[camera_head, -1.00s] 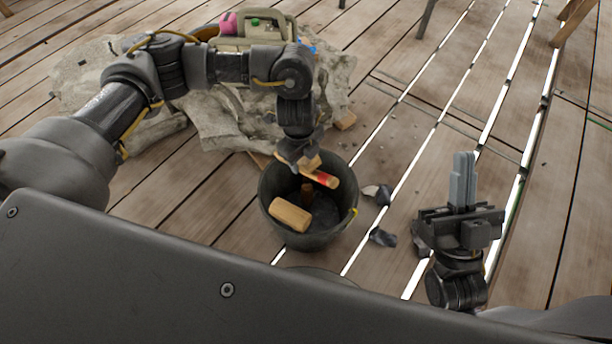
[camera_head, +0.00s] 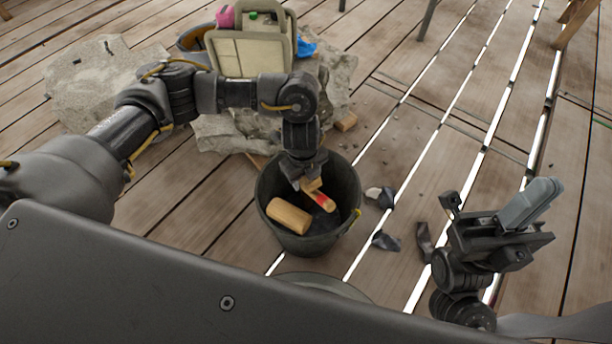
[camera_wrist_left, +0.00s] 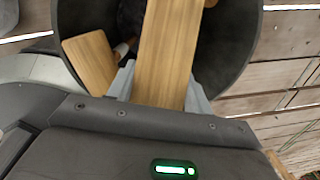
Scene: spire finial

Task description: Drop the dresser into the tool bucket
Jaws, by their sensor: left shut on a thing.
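The tool bucket (camera_head: 268,222), a dark round pail, stands on the plank floor below my left gripper. My left gripper (camera_head: 308,182) points down into its mouth and is shut on the dresser (camera_head: 321,200), a wooden tool with a red band. In the left wrist view the dresser (camera_wrist_left: 166,55) shows as a flat wooden piece between the two fingers, over the dark bucket (camera_wrist_left: 228,45). The fingers hide part of the dresser.
A light wooden block-shaped tool (camera_head: 290,217) is inside the bucket; it also shows in the left wrist view (camera_wrist_left: 90,62). Broken stone (camera_head: 225,135) and a beige case (camera_head: 245,55) lie behind. Dark shards (camera_head: 386,241) lie right of the bucket. Gaps run between planks.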

